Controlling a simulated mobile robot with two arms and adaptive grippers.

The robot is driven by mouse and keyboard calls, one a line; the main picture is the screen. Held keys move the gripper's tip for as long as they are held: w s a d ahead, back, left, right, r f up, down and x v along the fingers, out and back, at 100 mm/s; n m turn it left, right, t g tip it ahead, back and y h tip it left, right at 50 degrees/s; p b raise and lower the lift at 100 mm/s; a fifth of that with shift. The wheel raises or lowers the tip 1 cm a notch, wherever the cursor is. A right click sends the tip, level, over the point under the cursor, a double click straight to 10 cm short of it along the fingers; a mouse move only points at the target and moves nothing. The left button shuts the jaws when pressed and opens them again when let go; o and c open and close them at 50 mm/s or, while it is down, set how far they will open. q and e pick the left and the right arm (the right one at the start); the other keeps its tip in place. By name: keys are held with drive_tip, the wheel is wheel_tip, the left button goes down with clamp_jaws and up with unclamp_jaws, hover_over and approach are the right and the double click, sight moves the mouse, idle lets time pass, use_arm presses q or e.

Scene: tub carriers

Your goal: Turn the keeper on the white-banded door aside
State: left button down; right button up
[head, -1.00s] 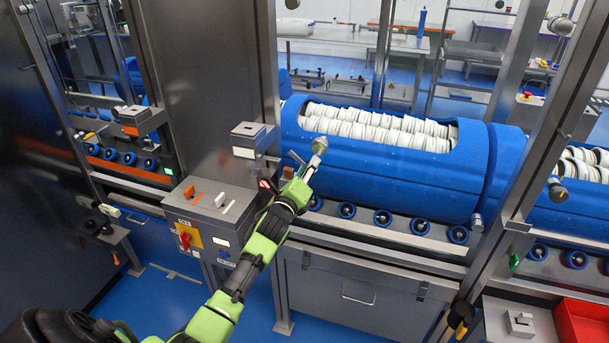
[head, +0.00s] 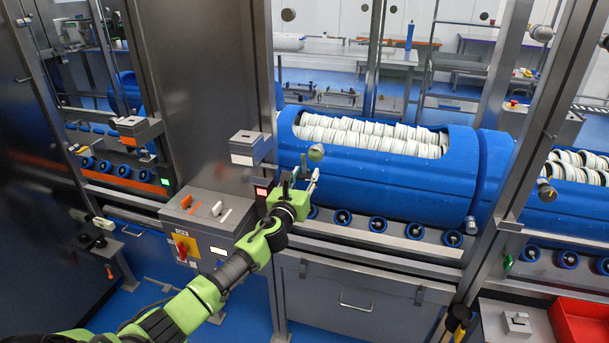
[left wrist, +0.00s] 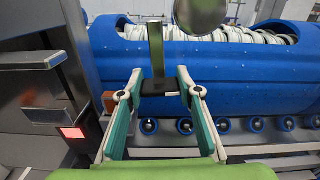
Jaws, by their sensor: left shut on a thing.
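My right gripper is out of view.
A grey box (head: 248,147) and a red-lit indicator (head: 262,192) stand close left of the gripper. A control panel (head: 205,222) is lower left. Blue rollers (head: 378,225) run below the tub. A steel post (head: 540,130) and red tray (head: 580,325) are at right.

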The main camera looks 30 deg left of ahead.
use_arm(q)
drive_tip(key=shift+m, duration=0.5)
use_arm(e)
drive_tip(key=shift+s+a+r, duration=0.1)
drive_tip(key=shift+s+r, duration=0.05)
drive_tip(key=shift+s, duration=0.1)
use_arm(q)
drive_tip(key=c, duration=1.4)
unclamp_jaws()
drive_tip(key=shift+c, duration=0.2)
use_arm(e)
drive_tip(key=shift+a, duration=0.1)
use_arm(q)
drive_tip(key=shift+s+d, duration=0.1)
drive_tip(key=shift+s, duration=0.4)
drive_tip(key=v, duration=1.1)
drive_tip(key=shift+f, duration=0.1)
